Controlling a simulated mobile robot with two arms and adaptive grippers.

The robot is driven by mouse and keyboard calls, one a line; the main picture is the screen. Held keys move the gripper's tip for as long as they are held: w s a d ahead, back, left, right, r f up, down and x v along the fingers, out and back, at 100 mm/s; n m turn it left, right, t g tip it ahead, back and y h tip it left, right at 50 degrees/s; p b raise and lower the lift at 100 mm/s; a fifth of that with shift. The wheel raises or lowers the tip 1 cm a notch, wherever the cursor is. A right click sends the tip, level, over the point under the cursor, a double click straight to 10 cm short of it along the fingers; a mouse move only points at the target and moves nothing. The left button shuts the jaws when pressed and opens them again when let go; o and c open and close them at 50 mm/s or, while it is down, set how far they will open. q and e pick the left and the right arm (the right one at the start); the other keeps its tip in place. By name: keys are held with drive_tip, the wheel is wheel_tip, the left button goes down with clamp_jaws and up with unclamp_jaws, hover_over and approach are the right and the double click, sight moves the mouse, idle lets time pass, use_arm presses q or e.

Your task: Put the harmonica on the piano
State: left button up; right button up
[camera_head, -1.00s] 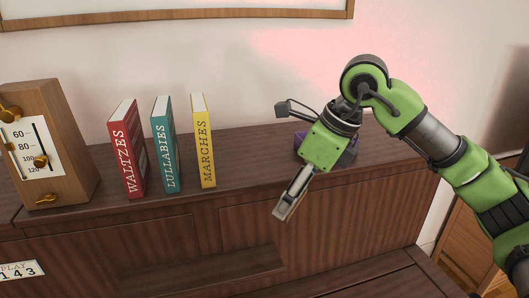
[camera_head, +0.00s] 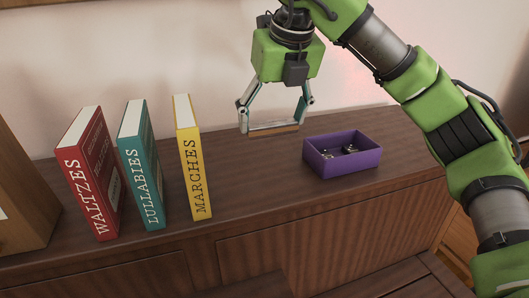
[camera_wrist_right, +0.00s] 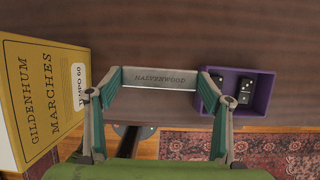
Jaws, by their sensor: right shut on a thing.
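My right gripper (camera_head: 273,115) points down over the back part of the dark brown piano top (camera_head: 250,180), between the yellow book and the purple box. It is shut on the harmonica (camera_head: 272,128), a thin bar with a silver face and a brown lower edge, held level by its ends. In the right wrist view the harmonica (camera_wrist_right: 160,78) shows lettering and spans the two fingers. I cannot tell whether it touches the wood or hangs just above. My left gripper is not in view.
A red book (camera_head: 88,175), a teal book (camera_head: 140,165) and a yellow book (camera_head: 193,160) stand left. A wooden case (camera_head: 20,200) is at the far left. A purple box (camera_head: 345,165) holding domino-like pieces (camera_wrist_right: 245,88) stands right. Bare wood lies in front of the gripper.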

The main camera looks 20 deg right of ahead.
drive_tip(key=f, duration=0.2)
drive_tip(key=s+f+p, duration=0.1)
drive_tip(key=f, duration=0.2)
drive_tip(key=shift+s+f, duration=0.1)
drive_tip(key=shift+s, duration=0.1)
wheel_tip(320, 180, down, 2)
drive_tip(key=shift+w+f+p, duration=0.15)
drive_tip(key=shift+f+p, duration=0.05)
drive_tip(key=shift+p, duration=0.45)
drive_tip(key=shift+f, duration=0.4)
drive_tip(key=o, duration=0.7)
drive_tip(key=shift+f, duration=0.15)
drive_tip(key=o, duration=0.4)
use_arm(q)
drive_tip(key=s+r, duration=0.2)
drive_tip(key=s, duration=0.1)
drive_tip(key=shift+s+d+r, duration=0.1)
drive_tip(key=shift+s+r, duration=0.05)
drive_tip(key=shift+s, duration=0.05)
